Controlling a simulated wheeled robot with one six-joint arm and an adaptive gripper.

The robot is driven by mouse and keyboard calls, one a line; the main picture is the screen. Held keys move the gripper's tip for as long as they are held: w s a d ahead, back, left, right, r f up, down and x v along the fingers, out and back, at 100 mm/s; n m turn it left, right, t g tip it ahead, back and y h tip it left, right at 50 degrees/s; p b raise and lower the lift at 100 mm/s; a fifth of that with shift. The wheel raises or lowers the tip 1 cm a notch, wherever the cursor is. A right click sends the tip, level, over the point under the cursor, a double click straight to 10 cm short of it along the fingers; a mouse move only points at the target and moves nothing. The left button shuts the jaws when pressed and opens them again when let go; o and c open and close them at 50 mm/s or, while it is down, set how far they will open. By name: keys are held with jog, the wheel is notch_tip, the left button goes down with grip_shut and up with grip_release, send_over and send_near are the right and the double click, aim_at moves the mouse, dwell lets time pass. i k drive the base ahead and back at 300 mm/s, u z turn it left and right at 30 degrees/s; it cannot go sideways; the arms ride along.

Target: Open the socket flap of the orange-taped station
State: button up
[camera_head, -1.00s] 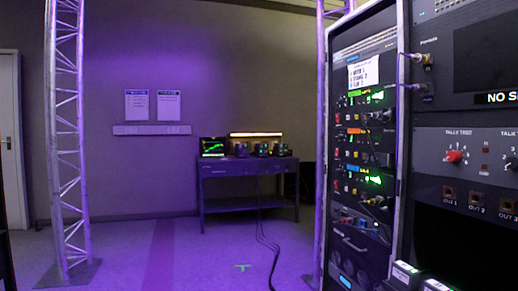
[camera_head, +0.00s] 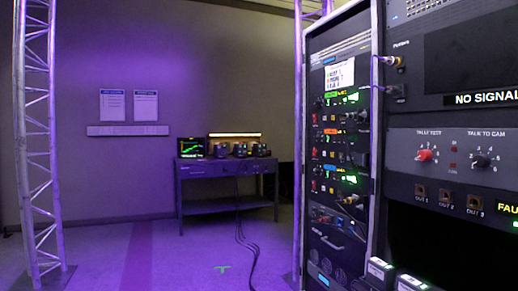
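The equipment rack (camera_head: 302,200) stands right of centre, seen at a steep angle. A strip of orange tape (camera_head: 331,132) marks a station in its middle rows, between a green-taped station (camera_head: 331,100) above and a blue-taped station (camera_head: 331,168) below. The socket flap at the orange-taped station is too small and oblique to make out, so I cannot tell whether it is open or shut. My gripper is not in view.
A larger panel with knobs (camera_head: 425,154) and a "NO SIGNAL" label fills the right edge. A workbench (camera_head: 228,167) with devices stands at the back wall, cables trailing on the floor. A truss tower (camera_head: 38,150) stands left. The floor between truss and rack is mostly clear.

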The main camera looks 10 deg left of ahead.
aim_at(358, 159)
jog(key=u, duration=0.95)
jog(key=i, duration=1.5)
jog(key=z, duration=0.15)
